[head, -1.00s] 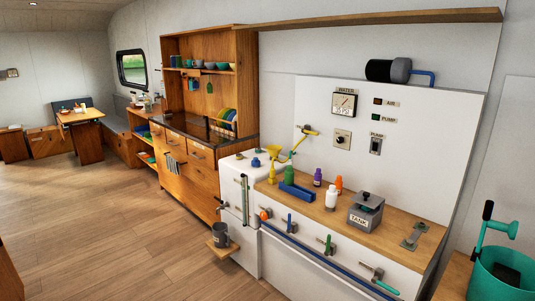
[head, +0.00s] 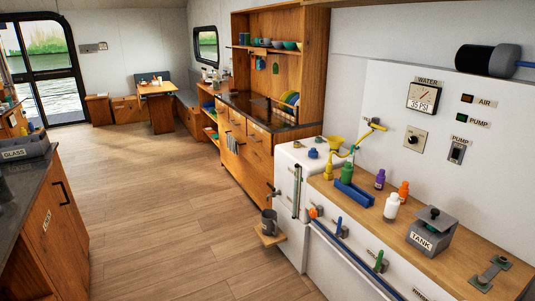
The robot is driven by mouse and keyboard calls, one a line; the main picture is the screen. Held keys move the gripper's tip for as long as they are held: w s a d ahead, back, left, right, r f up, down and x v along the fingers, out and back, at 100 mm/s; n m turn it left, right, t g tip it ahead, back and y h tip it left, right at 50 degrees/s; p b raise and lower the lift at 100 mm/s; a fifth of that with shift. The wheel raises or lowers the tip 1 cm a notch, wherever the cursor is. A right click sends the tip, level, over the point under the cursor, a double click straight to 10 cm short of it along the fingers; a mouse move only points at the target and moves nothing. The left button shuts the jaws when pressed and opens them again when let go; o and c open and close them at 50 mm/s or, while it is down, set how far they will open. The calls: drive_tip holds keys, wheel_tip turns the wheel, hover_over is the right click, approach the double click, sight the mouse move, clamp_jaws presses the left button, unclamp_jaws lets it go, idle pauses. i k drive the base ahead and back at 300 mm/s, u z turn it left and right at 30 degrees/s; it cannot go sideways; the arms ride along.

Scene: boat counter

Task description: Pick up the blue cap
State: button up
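A small blue cap (head: 313,153) sits on the white top of the cabinet unit, left of the yellow funnel and pipe. My gripper is not in view, so its position relative to the cap does not show.
A yellow funnel (head: 336,142) and a green bottle (head: 347,172) stand near the cap. A blue tray (head: 354,193), a white bottle (head: 391,206) and a grey tank box (head: 431,229) are on the wooden counter. A grey mug (head: 269,222) sits on a low shelf. Wooden floor (head: 160,220) lies open on the left.

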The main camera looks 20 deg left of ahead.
sight(313, 153)
drive_tip(key=u, duration=0.85)
drive_tip(key=i, duration=3.05)
drive_tip(key=u, duration=1.15)
drive_tip(key=i, duration=0.5)
